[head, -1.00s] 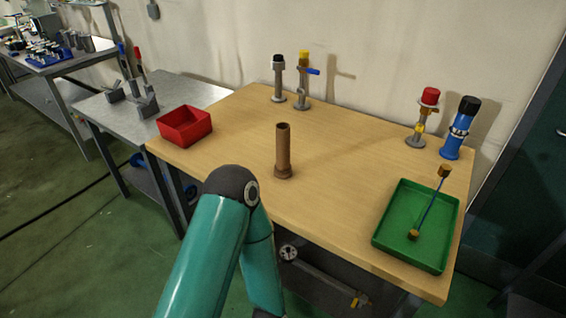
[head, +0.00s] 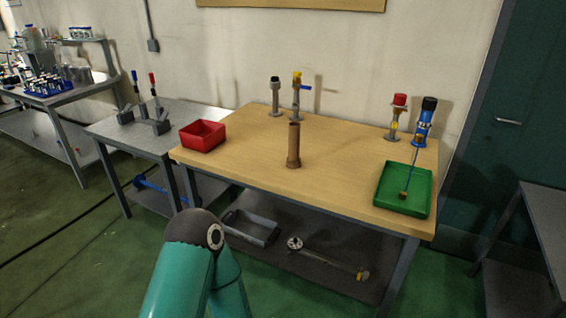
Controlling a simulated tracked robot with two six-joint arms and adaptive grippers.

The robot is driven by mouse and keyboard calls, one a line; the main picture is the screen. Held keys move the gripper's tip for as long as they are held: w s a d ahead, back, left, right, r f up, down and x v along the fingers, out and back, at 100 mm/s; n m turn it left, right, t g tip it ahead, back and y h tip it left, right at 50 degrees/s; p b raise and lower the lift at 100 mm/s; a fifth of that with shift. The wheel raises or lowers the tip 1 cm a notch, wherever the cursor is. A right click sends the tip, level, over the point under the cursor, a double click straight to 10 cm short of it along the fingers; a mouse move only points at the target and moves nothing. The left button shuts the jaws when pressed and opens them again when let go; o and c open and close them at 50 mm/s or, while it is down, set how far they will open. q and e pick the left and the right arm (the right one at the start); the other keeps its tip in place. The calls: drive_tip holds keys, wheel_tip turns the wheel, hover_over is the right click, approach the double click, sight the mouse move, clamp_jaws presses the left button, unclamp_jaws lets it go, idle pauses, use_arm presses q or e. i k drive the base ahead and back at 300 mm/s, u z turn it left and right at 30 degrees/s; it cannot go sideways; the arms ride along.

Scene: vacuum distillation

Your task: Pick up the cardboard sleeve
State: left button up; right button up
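A brown tube (head: 294,146), which looks like the cardboard sleeve, stands upright on the wooden table (head: 345,165), near the middle of its front half. It has a wider foot and an open top. A teal arm of mine shows at the bottom of the head view, well in front of the table and apart from the tube. Neither of my grippers is in view.
A red bin (head: 202,136) is at the table's left corner, and a green tray (head: 403,190) with a blue rod is at the right. The tabletop around the tube is clear.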

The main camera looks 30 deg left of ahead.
sight(294, 160)
drive_tip(key=u, duration=0.05)
drive_tip(key=i, duration=0.5)
drive_tip(key=u, duration=0.7)
drive_tip(key=i, duration=1)
drive_tip(key=u, duration=0.8)
drive_tip(key=k, duration=0.75)
drive_tip(key=u, duration=0.2)
drive_tip(key=i, duration=0.85)
drive_tip(key=z, duration=0.1)
